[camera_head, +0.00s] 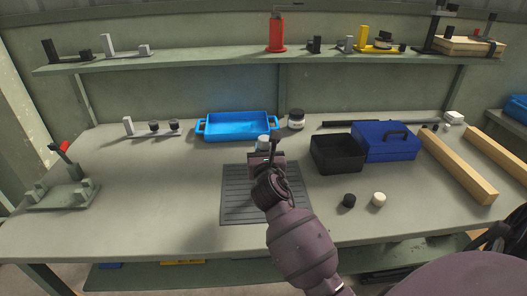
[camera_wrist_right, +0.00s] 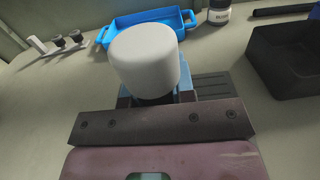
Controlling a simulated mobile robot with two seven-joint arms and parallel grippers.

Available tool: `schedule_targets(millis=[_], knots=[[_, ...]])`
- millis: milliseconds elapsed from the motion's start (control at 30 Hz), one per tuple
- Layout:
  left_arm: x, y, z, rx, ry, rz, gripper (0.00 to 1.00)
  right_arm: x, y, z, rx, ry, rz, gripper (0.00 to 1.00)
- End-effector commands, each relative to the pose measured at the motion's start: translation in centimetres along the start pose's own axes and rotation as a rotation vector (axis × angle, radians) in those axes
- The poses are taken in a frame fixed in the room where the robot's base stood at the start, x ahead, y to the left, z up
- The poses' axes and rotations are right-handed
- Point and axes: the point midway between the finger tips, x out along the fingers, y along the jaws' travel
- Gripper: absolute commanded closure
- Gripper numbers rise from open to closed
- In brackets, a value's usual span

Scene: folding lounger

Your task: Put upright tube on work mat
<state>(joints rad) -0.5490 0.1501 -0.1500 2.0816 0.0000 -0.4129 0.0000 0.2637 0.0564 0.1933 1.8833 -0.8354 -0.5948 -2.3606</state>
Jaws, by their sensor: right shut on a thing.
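The upright tube (camera_head: 264,142) shows as a pale, round-topped cylinder at my right gripper's tip. In the right wrist view the tube (camera_wrist_right: 145,58) stands upright and large, its lower part hidden behind the gripper. My right gripper (camera_head: 265,153) is shut on it. The work mat (camera_head: 236,205) is a dark ribbed rectangle on the bench. My right gripper and the tube are over its far edge; whether the tube's bottom touches the mat is hidden. Part of the mat (camera_wrist_right: 213,86) also shows in the right wrist view. My left gripper is not in view.
A blue tray (camera_head: 237,127) and a dark-lidded jar (camera_head: 296,119) stand behind the mat. To the right are an open black box (camera_head: 337,154), a blue case (camera_head: 385,142), and black (camera_head: 349,200) and cream (camera_head: 379,199) round pieces.

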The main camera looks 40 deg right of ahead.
Motion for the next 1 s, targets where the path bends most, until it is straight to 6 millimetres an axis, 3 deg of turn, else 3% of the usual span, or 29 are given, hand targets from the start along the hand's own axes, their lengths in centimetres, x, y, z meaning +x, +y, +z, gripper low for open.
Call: schedule_targets(millis=[100, 133, 300, 667, 1000], knots=[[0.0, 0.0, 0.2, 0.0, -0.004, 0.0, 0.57, 0.0, 0.0, -0.3, -0.001, -0.001, 0.0, 1.0], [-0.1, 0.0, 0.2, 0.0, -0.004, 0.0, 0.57, 0.0, 0.0, -0.3, -0.001, 0.0, 0.0, 0.75], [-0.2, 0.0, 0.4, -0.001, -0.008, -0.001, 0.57, 0.0, 0.0, -0.3, -0.001, 0.0, 0.0, 0.51], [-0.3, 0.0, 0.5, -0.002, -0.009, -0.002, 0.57, -0.1, 0.0, 0.1, 0.0, 0.001, 0.0, 0.51], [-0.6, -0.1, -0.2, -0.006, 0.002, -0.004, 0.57, -5.6, -0.1, 0.1, 0.001, 0.001, 0.0, 0.51]])
